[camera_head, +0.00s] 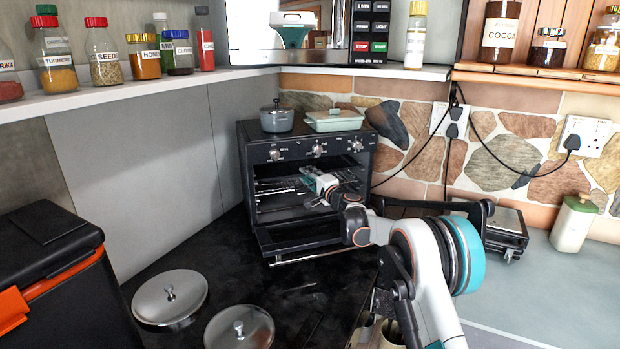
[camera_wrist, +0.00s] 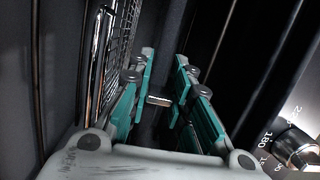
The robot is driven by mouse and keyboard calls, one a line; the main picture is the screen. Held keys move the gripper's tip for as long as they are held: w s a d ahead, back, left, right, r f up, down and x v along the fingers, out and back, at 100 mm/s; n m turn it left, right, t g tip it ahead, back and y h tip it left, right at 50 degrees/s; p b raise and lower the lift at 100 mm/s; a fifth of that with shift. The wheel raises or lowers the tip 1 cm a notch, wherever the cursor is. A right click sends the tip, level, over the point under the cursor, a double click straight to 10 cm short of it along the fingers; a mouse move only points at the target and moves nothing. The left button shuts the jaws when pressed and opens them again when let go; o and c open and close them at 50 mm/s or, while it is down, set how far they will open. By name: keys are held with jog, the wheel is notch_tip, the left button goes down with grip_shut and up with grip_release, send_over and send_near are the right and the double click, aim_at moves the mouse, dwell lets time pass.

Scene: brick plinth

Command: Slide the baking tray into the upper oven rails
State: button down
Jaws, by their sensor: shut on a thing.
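The black toaster oven (camera_head: 262,155) stands in the corner with its door (camera_head: 300,236) folded down and its cavity open. My gripper (camera_head: 312,180) reaches into the front of the cavity from the right. In the wrist view my gripper (camera_wrist: 165,60) has teal-padded fingers closed around a small, bright metal piece (camera_wrist: 158,100), which looks like part of the baking tray. The rest of the tray is dark and hard to tell from the oven interior. A wire rack (camera_wrist: 112,50) and bright rods run along the left of the wrist view. The rail contact is hidden.
A blue-grey pot (camera_head: 277,120) and a mint lidded dish (camera_head: 335,121) sit on the oven. Two metal lids (camera_head: 170,297) lie on the dark counter in front. A black grill (camera_head: 505,228) stands right of the oven. An oven knob (camera_wrist: 295,148) is close to my gripper.

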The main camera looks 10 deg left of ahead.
jog(key=shift+w, duration=0.1)
jog(key=shift+x, duration=0.9)
jog(key=shift+w+d, duration=0.1)
jog(key=shift+d, duration=0.05)
jog(key=c, duration=1.4)
grip_release()
jog(key=v, duration=1.2)
jog(key=shift+f, duration=0.15)
